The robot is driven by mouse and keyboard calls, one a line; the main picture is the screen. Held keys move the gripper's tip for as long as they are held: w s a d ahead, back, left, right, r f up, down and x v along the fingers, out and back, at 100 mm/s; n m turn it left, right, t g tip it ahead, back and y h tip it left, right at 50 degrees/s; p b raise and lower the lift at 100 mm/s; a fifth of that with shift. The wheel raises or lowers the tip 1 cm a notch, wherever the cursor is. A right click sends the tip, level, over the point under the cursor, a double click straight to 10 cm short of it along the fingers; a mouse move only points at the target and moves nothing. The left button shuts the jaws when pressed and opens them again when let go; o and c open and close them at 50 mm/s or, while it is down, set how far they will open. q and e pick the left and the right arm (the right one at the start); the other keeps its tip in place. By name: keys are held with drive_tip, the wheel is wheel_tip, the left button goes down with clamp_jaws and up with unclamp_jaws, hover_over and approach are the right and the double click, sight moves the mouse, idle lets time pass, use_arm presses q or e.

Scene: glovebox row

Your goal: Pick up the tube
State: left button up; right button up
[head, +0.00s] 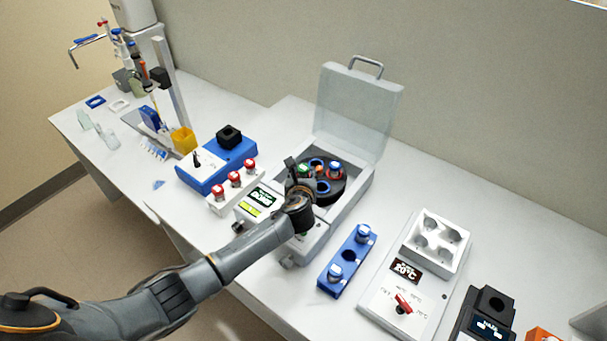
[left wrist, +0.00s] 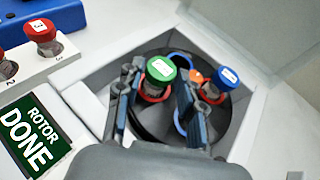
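A tube with a green cap (left wrist: 160,69) sits upright in a red-ringed slot of the centrifuge's dark rotor (left wrist: 240,104). A blue-capped tube (left wrist: 228,77) stands in another red-ringed slot to its right. My left gripper (left wrist: 166,92) is open over the rotor, one finger on each side of the green-capped tube, with gaps visible to the cap. In the head view the left gripper (head: 298,172) reaches into the open centrifuge (head: 351,199) and partly covers the rotor. How deep the fingertips are beside the tube is hard to tell. My right gripper is not in view.
The raised clear lid (head: 358,112) stands behind the rotor. The display (left wrist: 36,133) reads "ROTOR DONE". A white rack (head: 233,187) with red-capped tubes is at left. A blue rack (head: 348,262) with two tubes and a heater block (head: 408,290) are at right.

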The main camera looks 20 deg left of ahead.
use_arm(q)
drive_tip(key=c, duration=0.7)
drive_tip(key=shift+o, duration=0.2)
